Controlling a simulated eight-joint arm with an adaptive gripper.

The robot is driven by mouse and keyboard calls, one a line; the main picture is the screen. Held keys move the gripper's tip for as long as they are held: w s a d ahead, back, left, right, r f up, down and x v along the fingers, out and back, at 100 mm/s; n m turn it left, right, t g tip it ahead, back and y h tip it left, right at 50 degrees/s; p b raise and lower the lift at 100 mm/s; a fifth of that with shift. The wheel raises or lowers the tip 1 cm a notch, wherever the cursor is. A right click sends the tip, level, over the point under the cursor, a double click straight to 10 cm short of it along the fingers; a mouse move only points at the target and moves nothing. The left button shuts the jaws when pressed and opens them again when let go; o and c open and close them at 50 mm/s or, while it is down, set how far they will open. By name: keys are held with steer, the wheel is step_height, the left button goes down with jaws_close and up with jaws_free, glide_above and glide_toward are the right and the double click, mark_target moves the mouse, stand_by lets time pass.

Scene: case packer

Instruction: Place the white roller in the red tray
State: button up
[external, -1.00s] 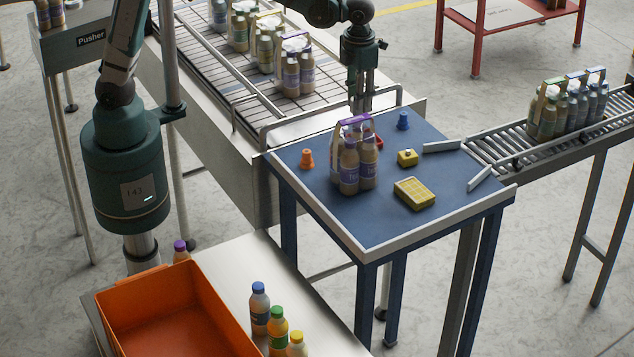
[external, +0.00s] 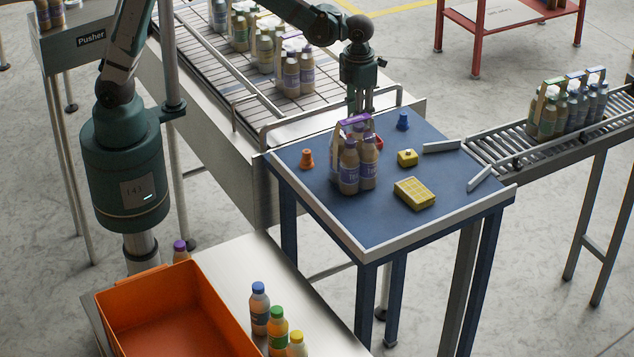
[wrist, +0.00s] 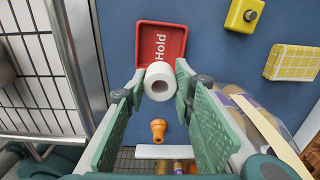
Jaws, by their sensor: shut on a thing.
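The white roller (wrist: 160,82), with a dark hole in its end, sits between the fingertips of my gripper (wrist: 159,80) in the wrist view. My gripper is shut on it. The red tray (wrist: 176,36), marked "Hold", lies on the blue table; the roller overlaps its near edge in this view. How high the roller is above the tray I cannot tell. In the external view my gripper (external: 362,103) points down at the table's back edge. A sliver of the red tray (external: 379,143) shows behind the bottle pack; the roller is hidden there.
A bottle pack (external: 358,165) with a purple carrier stands close in front of the tray. An orange cone-like piece (external: 307,159), a blue piece (external: 403,121), a yellow block (external: 407,157) and a yellow box (external: 414,193) are on the table. The table's front is clear.

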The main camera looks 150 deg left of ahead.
steer(key=shift+f, duration=2)
steer(key=shift+f, duration=0.3)
steer(key=o, duration=0.9)
steer(key=shift+r, duration=0.1)
step_height(320, 180, up, 12)
steer(key=shift+r, duration=0.2)
